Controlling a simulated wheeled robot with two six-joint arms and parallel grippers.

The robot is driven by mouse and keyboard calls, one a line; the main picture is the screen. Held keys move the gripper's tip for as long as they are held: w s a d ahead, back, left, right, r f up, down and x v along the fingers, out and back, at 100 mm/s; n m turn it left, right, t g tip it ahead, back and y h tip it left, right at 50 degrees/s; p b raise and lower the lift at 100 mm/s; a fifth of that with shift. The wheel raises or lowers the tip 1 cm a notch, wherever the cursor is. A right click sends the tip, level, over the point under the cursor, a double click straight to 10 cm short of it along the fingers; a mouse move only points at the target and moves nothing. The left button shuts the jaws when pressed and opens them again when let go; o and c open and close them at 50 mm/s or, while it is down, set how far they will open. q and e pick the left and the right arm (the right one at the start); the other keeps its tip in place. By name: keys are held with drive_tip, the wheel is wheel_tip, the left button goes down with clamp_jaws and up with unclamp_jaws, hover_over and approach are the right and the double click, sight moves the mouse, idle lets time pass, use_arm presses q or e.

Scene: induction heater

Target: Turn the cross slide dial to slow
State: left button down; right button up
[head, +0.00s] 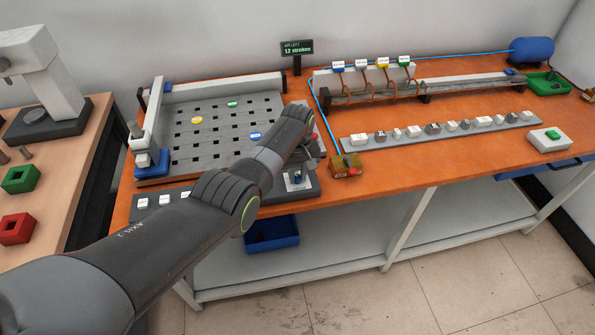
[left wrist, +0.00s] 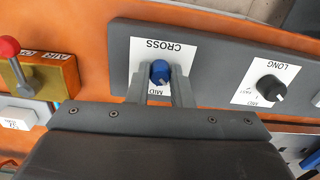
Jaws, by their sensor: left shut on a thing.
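The cross slide dial (left wrist: 160,70) is a blue knob on a white label marked CROSS, upside down in the left wrist view. The label is on a dark grey control panel (left wrist: 215,55). My left gripper (left wrist: 161,78) is shut on this dial, one finger on each side. The knob's pale mark faces down the picture, toward the printed MID. The fingers cover other parts of the label. In the head view the panel (head: 309,188) lies at the bench's front edge, partly behind my left arm. My right gripper does not show.
A black dial (left wrist: 270,88) on a label marked LONG is right of the cross dial in the left wrist view. A brass air valve (left wrist: 45,80) with a red-knobbed lever is at left. In the head view, a slotted grey plate (head: 190,145) lies behind the panel.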

sight(298, 176)
use_arm(q)
drive_tip(key=shift+w+r+n, duration=0.1)
drive_tip(key=shift+n, duration=1)
drive_tip(key=c, duration=1.3)
unclamp_jaws()
drive_tip(key=shift+r+p, duration=0.4)
drive_tip(key=shift+r, duration=0.1)
wheel_tip(298, 176, up, 6)
drive_tip(key=shift+f+p, duration=0.2)
drive_tip(key=shift+p, duration=0.2)
wheel_tip(298, 176, up, 11)
drive_tip(key=shift+f+b, duration=0.15)
drive_tip(key=shift+b, duration=0.55)
